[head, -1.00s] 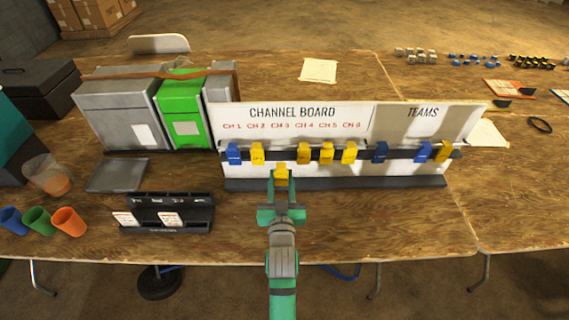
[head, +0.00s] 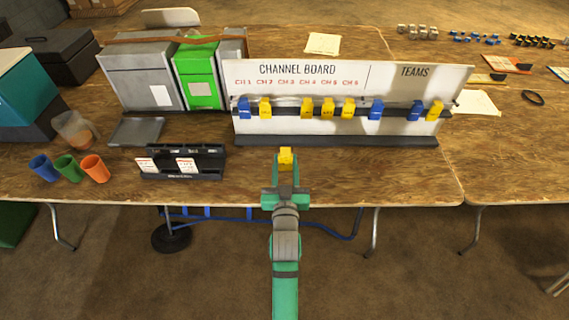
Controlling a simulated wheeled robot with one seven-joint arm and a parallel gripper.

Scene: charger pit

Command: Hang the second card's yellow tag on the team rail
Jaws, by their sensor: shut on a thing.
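My gripper (head: 286,178) is shut on a yellow tag (head: 286,158), held in front of the channel board (head: 300,90), apart from it and lower in the picture than its foot. The dark rail (head: 395,114) runs along the board. Under TEAMS, at the right part, hang a blue tag (head: 375,110), another blue tag (head: 415,110) and a yellow tag (head: 435,110). Under the channel labels hang a blue tag (head: 244,108) and several yellow tags (head: 327,108). Two white cards, a left one (head: 146,165) and a right one (head: 186,165), stand in a black holder (head: 210,165); their writing is too small to read.
Blue (head: 42,168), green (head: 67,168) and orange (head: 95,168) cups stand at the left. Grey and green boxes (head: 200,80) stand behind the board's left end. The table (head: 380,175) is clear in front of the board's right half.

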